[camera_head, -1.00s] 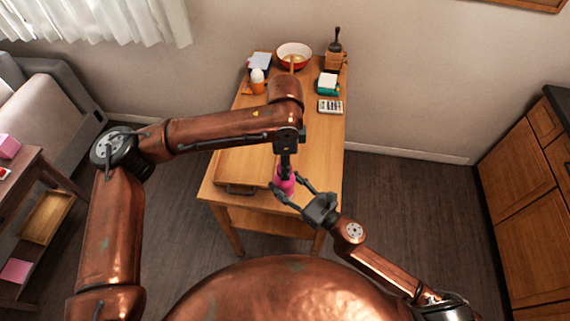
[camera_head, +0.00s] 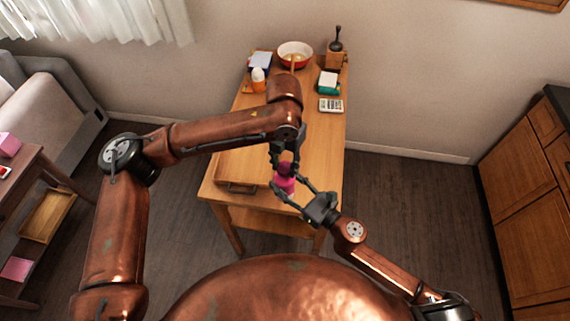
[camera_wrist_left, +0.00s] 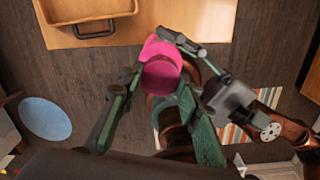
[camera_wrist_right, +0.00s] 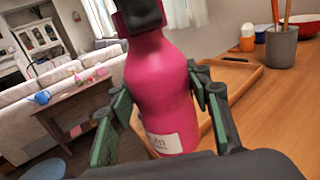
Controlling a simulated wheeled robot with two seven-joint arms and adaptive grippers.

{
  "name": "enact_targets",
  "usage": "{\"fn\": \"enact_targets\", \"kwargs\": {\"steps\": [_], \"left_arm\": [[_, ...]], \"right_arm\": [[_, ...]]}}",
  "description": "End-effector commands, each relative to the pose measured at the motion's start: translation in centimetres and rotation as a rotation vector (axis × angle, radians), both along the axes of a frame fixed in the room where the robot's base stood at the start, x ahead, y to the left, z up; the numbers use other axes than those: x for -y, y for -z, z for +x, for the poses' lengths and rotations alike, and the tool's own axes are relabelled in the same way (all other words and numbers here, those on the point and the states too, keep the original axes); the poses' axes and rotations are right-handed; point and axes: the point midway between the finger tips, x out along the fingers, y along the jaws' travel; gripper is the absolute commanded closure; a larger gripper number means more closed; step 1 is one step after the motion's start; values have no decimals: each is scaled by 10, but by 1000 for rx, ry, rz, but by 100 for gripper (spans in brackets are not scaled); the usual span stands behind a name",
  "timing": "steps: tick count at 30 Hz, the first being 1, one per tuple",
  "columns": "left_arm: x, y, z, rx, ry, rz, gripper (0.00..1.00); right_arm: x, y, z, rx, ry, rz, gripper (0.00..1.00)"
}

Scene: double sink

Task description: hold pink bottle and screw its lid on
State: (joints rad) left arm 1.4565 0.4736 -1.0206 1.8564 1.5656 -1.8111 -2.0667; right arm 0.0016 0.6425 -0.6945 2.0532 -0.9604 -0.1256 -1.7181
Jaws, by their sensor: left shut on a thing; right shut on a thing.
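The pink bottle (camera_head: 286,186) stands upright above the table's front edge. In the right wrist view its body (camera_wrist_right: 160,95) fills the middle, with a white label low on it. My right gripper (camera_head: 291,188) is shut around the body, one finger on each side. My left gripper (camera_head: 284,166) points down from above at the bottle's top and is shut on the lid. A dark piece at the bottle's top edge in the right wrist view is cut off, so I cannot tell lid from fingertip. The pink bottle also shows beyond my left fingers in the left wrist view (camera_wrist_left: 160,75).
The wooden table (camera_head: 325,145) holds a tray (camera_head: 240,170) close behind the bottle. Open floor lies right of the table.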

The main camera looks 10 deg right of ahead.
Motion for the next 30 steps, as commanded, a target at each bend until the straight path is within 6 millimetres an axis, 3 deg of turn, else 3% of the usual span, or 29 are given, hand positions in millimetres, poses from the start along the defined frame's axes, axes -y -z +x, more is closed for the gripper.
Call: {"fn": "enact_targets", "kwargs": {"steps": [6, 12, 23, 24, 30], "left_arm": [[0, -1, 1, 1, 422, -1, 78], [0, 0, 1, 1, 666, -1, 78], [0, 0, 1, 1, 710, -2, 78], [0, 0, 1, 1, 710, -2, 66], [0, 0, 1, 0, 709, -2, 53]], "right_arm": [[-1, 0, -1, 1, -3, -1, 100], [-1, 0, -1, 1, -3, -1, 100], [-1, 0, -1, 0, -3, -1, 100], [-1, 0, -1, 0, -3, -1, 100], [-1, 0, -1, 1, -2, -1, 100]]}}
